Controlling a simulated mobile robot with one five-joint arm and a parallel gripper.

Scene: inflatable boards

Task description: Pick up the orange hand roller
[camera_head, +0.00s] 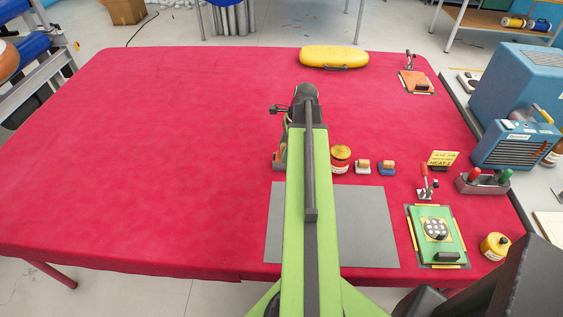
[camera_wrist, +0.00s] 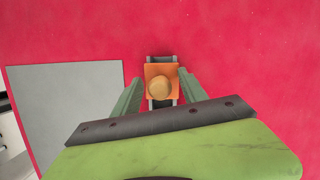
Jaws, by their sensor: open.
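The orange hand roller (camera_wrist: 160,71) is seen from above in the wrist view. It has an orange block, a round tan knob and a dark and grey frame at its ends. It stands on the red table. My gripper (camera_wrist: 159,88) is open, with one green finger to the left of the roller and the other to the right. I cannot tell whether either finger touches it. In the head view the roller (camera_head: 277,158) shows only in part, left of my green arm, with the gripper over it; the arm hides the rest.
A grey mat (camera_head: 368,230) lies nearer, partly under my arm. A yellow case (camera_head: 334,57) lies at the back. The table's left side is clear.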

